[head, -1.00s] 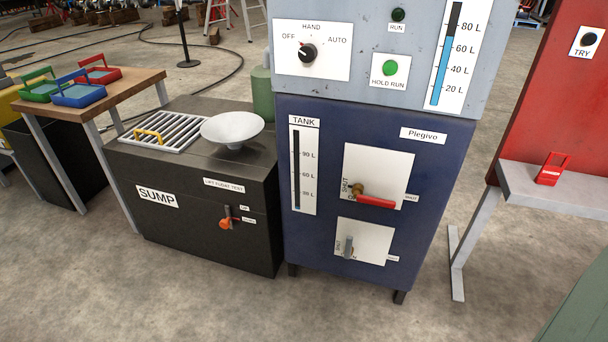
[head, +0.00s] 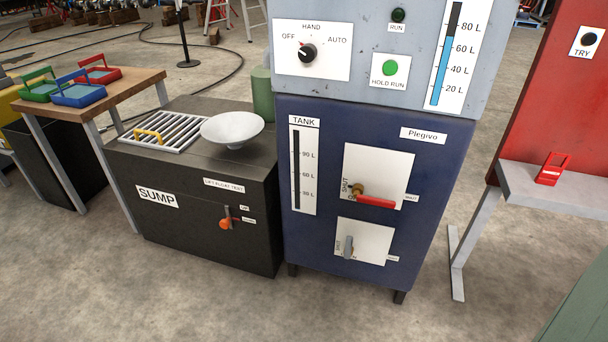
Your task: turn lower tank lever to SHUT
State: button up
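The lower tank lever (head: 348,246) has a grey handle standing roughly upright on a white plate (head: 375,243) low on the dark blue tank cabinet (head: 330,262). A SHUT label runs up the plate's left side, and a small label at the right is too small to read. Above it, the upper lever (head: 375,202) has a red handle pointing right from a brass hub, on its own white plate with a SHUT label at the upper left. The TANK gauge (head: 302,168) looks dark along its length. My gripper is not in view.
Left of the cabinet stands the black SUMP box (head: 200,240) with an orange-knobbed lever (head: 227,222), grating and white funnel (head: 232,129). A grey bench (head: 560,190) with a red lockout piece (head: 552,168) is at the right. The floor in front is clear.

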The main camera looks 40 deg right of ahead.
aim_at(348, 250)
jog(key=l+z, duration=0.2)
jog(key=z, duration=1.05)
jog(key=k+j+z, duration=0.15)
jog(key=j, duration=0.25)
jog(key=k+j+z, duration=0.15)
jog(key=j, duration=0.25)
jog(key=k+j+z, duration=0.2)
jog(key=j, duration=0.2)
jog(key=i, duration=0.45)
